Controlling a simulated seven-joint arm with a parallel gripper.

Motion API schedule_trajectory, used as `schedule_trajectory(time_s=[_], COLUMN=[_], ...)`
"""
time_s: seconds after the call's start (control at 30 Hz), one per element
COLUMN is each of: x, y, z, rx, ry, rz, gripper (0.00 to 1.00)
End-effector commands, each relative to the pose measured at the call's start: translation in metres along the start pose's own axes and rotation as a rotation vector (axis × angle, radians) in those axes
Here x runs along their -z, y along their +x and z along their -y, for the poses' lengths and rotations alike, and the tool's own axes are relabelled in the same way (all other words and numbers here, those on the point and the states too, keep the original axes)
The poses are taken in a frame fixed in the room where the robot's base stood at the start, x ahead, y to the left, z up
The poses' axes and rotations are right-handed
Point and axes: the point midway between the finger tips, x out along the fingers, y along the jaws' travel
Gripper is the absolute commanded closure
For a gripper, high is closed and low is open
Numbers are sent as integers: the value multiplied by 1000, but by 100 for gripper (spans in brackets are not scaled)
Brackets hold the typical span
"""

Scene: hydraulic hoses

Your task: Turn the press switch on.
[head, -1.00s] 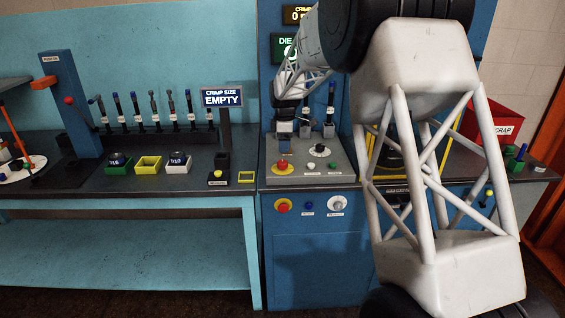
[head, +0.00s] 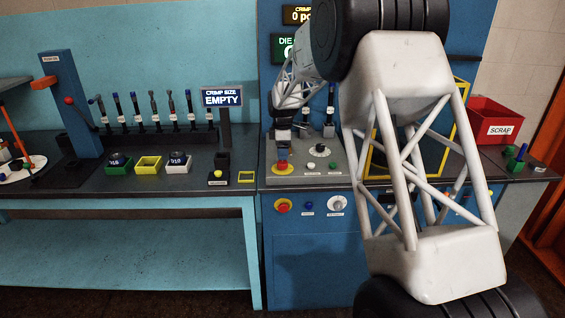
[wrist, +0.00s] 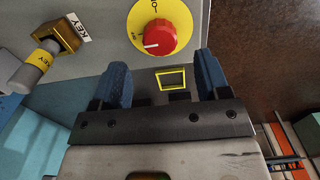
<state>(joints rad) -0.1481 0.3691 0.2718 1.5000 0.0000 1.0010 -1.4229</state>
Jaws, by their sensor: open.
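The press switch appears as a red knob with a white pointer line on a round yellow plate. It stands on the grey sloped console (head: 325,173), and the knob (head: 282,166) shows there just below my gripper. In the wrist view the knob (wrist: 161,39) is beyond the fingertips, toward the top. The pointer lies toward the plate's left side, near small lettering that I cannot read surely. My gripper (wrist: 162,78) is open, with two blue fingers apart and nothing between them. In the head view my gripper (head: 283,150) points down above the knob; contact cannot be told.
A key with a yellow tag (wrist: 37,65) is at the wrist view's left. Several upright tools stand behind. A second red knob (head: 283,205) is on the front panel.

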Motion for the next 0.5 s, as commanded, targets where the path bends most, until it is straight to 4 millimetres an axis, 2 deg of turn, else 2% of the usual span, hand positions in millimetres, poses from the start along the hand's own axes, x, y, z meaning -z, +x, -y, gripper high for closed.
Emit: schedule_trajectory(time_s=[0.3,0.5], x=[0,0], y=[38,50], z=[0,0], rx=[1,0], ry=[0,0], rz=[0,0], gripper=[31,31])
